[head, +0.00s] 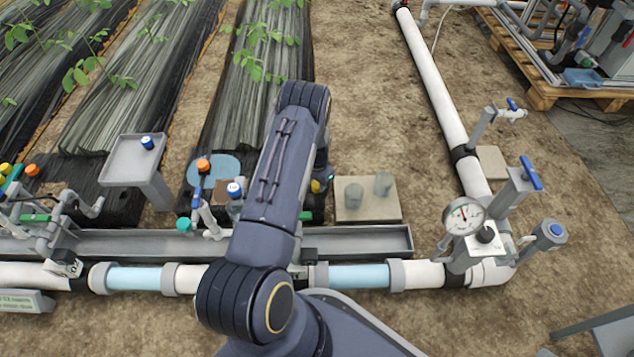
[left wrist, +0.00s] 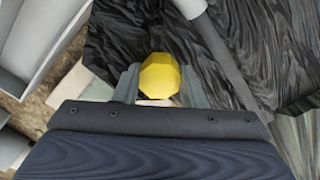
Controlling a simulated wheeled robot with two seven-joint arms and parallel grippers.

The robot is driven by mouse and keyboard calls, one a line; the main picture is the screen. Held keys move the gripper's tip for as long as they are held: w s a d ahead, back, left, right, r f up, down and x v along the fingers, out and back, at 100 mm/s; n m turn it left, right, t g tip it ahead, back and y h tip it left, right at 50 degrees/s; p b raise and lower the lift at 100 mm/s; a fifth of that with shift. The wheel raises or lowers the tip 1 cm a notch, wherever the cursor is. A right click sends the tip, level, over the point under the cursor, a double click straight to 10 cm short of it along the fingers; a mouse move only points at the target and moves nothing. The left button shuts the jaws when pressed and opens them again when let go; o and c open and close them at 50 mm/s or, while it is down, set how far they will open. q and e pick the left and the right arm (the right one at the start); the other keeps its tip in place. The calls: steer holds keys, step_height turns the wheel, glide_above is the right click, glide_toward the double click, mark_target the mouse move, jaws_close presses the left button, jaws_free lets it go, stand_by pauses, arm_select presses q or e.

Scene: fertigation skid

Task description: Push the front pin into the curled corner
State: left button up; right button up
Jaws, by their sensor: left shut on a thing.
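My left gripper (left wrist: 160,86) is shut on a yellow-headed pin (left wrist: 160,73), whose faceted head shows between the two fingers in the left wrist view. The pin's shaft and tip are hidden. Black wrinkled film (left wrist: 220,60) lies beyond and around the head; I cannot tell whether the pin touches it. In the head view my arm covers most of the gripper, and only a bit of the yellow head (head: 315,186) shows at its right side. The film-covered bed (head: 265,55) runs away behind my arm. I cannot make out the curled corner. My right gripper is not in view.
A grey trough (head: 360,241) and a white-and-blue pipe (head: 358,277) cross in front of the beds. A pale slab with two grey cylinders (head: 367,200) stands right of my arm. A gauge (head: 463,215) and valves stand farther right. Bare soil lies behind the slab.

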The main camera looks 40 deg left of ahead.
arm_select(q)
steer(key=shift+f, duration=0.1)
stand_by(0.6)
steer(key=shift+f, duration=0.5)
steer(key=o, duration=1)
steer(key=shift+r, duration=0.1)
steer(key=shift+r+p, duration=2.35)
steer(key=shift+r, duration=1.6)
